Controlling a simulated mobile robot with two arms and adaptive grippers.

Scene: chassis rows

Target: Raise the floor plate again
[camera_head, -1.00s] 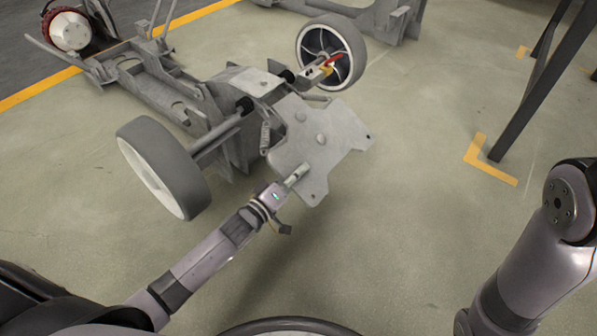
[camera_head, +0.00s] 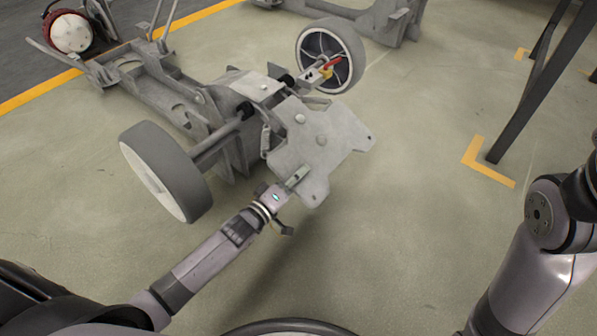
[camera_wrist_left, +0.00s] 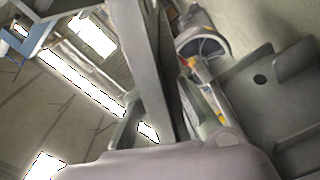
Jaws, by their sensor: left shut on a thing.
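The floor plate (camera_head: 318,142) is a flat grey metal panel with notched corners and two round studs, at the near end of the chassis (camera_head: 215,110). In the head view it looks held off the floor at its near edge, though its exact tilt is hard to judge. My left gripper (camera_head: 297,178) is shut on the near left edge of the plate.
Two wheels, left (camera_head: 165,172) and right (camera_head: 331,56), flank the chassis. A red and yellow piece (camera_head: 327,68) sits by the right wheel. A dark post (camera_head: 535,85) stands at right beside yellow floor marks (camera_head: 488,163). The floor right of the plate is clear.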

